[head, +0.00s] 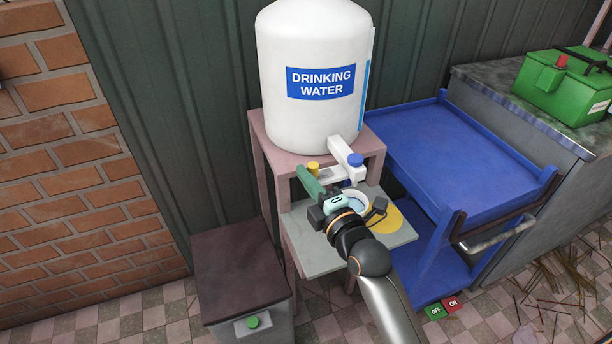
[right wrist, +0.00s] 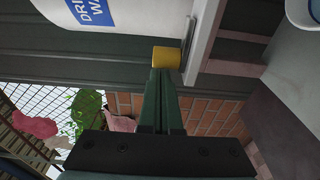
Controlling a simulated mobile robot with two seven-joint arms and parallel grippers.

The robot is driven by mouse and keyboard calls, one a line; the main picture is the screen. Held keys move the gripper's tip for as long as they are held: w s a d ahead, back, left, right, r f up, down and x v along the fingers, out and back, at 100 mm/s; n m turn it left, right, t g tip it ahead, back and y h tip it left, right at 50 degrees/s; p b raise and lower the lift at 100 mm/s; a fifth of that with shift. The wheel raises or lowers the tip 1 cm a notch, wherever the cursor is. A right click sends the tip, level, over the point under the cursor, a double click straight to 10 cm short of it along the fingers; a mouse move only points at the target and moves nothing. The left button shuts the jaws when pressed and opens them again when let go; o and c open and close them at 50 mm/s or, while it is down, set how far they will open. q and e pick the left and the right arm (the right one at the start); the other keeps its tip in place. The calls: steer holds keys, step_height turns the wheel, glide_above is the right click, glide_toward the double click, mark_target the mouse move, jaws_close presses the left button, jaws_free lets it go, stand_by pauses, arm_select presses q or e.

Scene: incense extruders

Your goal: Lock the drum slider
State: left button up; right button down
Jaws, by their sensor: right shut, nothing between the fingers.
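The white drum (head: 315,45), labelled "DRINKING WATER", stands on a pinkish stand; part of it shows in the right wrist view (right wrist: 125,10). A white tap fitting (head: 345,155) with a blue cap (head: 355,160) sticks out at its lower front. A white bar with a yellow knob (head: 313,168) lies beside it, probably the slider. My right gripper (head: 302,172) has its green fingers shut and empty, their tips close to the yellow knob (right wrist: 167,57). In the right wrist view the tips (right wrist: 161,72) overlap the knob's edge; I cannot tell whether they touch. My left gripper is not in view.
A white bowl (head: 357,199) sits on the lower shelf (head: 310,240) below the tap, partly behind my right wrist. A blue rack (head: 450,155) stands on the right. A grey bin (head: 240,270) stands at lower left. Red and green tags (head: 442,308) lie on the floor.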

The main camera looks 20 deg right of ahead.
mark_target(322, 183)
steer(key=shift+d, duration=0.1)
stand_by(0.3)
steer(key=shift+d+p, duration=0.4)
steer(key=shift+d, duration=1.35)
